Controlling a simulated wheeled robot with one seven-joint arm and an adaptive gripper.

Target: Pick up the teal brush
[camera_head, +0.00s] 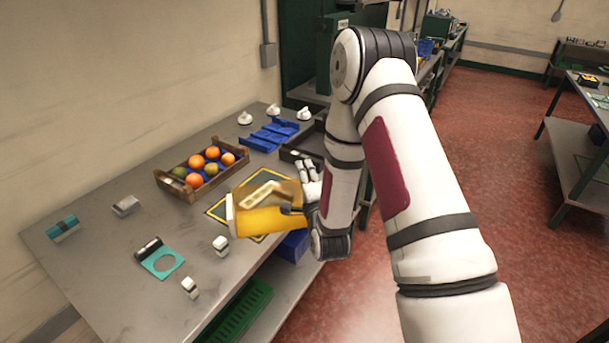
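A small teal block with a dark band and a pale lower part (63,228) lies at the table's far left; it may be the teal brush, but it is too small to be sure. A flat teal piece with a round grey area (163,264) lies nearer, with a black-and-white item (148,247) at its corner. My gripper (296,208) is at the table's right side, well away from both. A yellow-orange, partly see-through container (268,219) is right at my gripper's fingers and tilted. I cannot tell whether the fingers grip it.
A wooden crate (178,192) of oranges and greenish fruit stands mid-table. Blue trays (268,136) and white knob-like items (245,118) lie behind. Small white pieces (220,245) and a grey block (126,206) stand on the grey table (95,270). Its left front is mostly clear.

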